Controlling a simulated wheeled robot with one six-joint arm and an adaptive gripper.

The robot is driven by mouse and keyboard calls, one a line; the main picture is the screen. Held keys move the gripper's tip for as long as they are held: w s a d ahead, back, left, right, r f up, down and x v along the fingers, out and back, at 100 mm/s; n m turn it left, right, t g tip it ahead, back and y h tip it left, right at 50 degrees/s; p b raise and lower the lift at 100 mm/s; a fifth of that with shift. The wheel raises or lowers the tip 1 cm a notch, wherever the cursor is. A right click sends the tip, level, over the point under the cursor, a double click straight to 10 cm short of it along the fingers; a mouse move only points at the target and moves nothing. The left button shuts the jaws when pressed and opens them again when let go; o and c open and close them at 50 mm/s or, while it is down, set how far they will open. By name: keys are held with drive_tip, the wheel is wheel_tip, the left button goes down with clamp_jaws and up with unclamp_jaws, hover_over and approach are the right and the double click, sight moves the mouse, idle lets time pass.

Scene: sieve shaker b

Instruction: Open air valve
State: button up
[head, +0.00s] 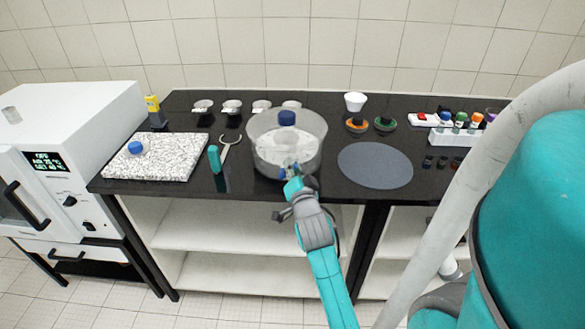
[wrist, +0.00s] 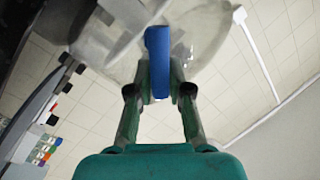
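A clear, round glass vessel (head: 262,158) stands near the front edge of the black bench, with a dark blue knob (head: 287,118) on top. A small blue valve handle (head: 293,169) is low on its front side, partly hidden by my gripper. My gripper (head: 290,176) reaches it from the front. In the wrist view the upright blue handle (wrist: 157,60) lies between the two fingertips (wrist: 160,74), which appear to touch it on both sides. The glass behind it fills the upper middle of that view.
A grey round mat (head: 375,166) lies right of the vessel. A teal-handled tool (head: 214,158) and a speckled slab (head: 155,163) lie left. Small dishes (head: 232,107) stand behind, and a rack of bottles (head: 455,134) is at right. A white oven (head: 60,130) stands at far left.

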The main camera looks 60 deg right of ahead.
clamp_jaws()
drive_tip(key=shift+w+r+n, duration=0.2)
drive_tip(key=shift+n, duration=0.6)
drive_tip(key=o, duration=0.7)
unclamp_jaws()
drive_tip(key=shift+a, duration=0.15)
drive_tip(key=v, duration=1.2)
drive_tip(key=shift+r, duration=0.2)
